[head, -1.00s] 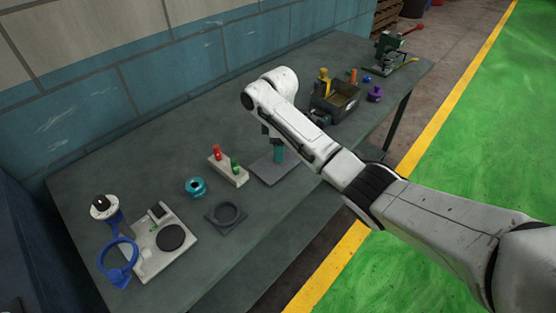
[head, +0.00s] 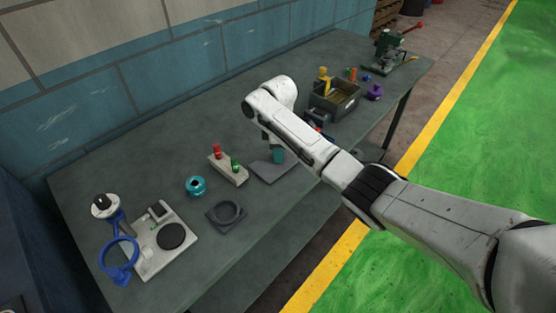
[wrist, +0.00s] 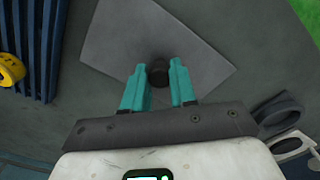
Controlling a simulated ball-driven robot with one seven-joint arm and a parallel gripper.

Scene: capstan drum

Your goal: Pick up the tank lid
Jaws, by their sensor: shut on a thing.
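The tank lid (head: 266,173) is a flat grey plate on the workbench, below my wrist in the head view. In the wrist view the lid (wrist: 120,38) fills the upper middle and has a short dark knob (wrist: 158,73) in its centre. My gripper (wrist: 160,68) has teal fingers, one on each side of the knob, and is shut on it. In the head view my gripper (head: 278,156) shows only as a bit of teal over the plate; my arm hides the rest. I cannot tell a gap between lid and bench.
Left of the lid stand a block with red and green pegs (head: 228,171), a teal ring-shaped part (head: 195,187) and a dark ring holder (head: 227,214). An open grey box (head: 348,103) stands to the right. The bench front beside the lid is clear.

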